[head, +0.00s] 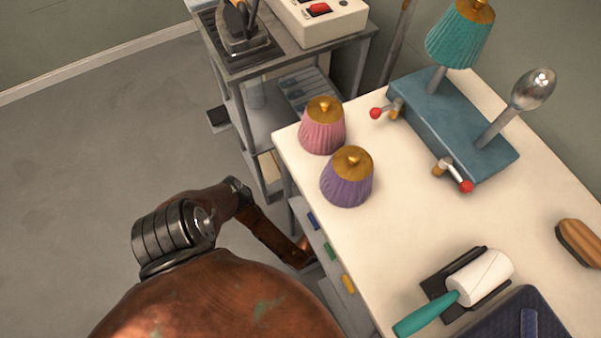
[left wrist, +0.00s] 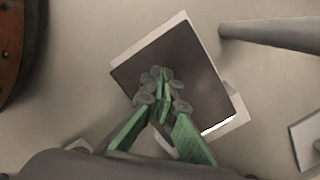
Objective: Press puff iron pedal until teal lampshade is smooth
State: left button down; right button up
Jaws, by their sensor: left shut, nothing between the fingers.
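The teal lampshade (head: 460,35) stands upright on a post of a blue base at the table's back; its cloth shows vertical pleats or wrinkles. The puff iron, a shiny metal egg-shaped head (head: 534,88), stands on a second post of this base. In the left wrist view a dark pedal plate (left wrist: 200,75) with a pale border lies on the floor. My left gripper (left wrist: 161,85), with green fingers, is shut and empty over this plate; I cannot tell whether it touches. In the head view the left gripper is hidden beside the table. My right gripper is out of view.
Pink (head: 322,127) and purple (head: 348,178) lampshades sit near the table's left edge. Valves with red knobs project from the blue base (head: 450,125). A lint roller (head: 478,279) and wooden brush (head: 580,242) lie nearer. A shelf cart with an iron (head: 242,30) stands behind; left floor is clear.

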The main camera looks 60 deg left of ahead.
pick_arm(q)
jog(key=f+b, duration=0.2)
jog(key=f, duration=0.2)
jog(key=shift+s+f+b, duration=0.2)
jog(key=shift+b, duration=0.2)
jog(key=shift+r, duration=0.3)
jog(key=shift+w+d+r+p, duration=0.3)
jog(key=shift+w+d, duration=0.25)
jog(key=shift+d, duration=0.15)
jog(key=shift+w+d+r+p, duration=0.25)
jog(key=shift+w+d, duration=0.3)
jog(key=shift+d, duration=0.15)
jog(key=shift+r, duration=0.1)
notch_tip(320, 180, up, 12)
jog(key=shift+w+d, duration=0.25)
jog(key=shift+d, duration=0.05)
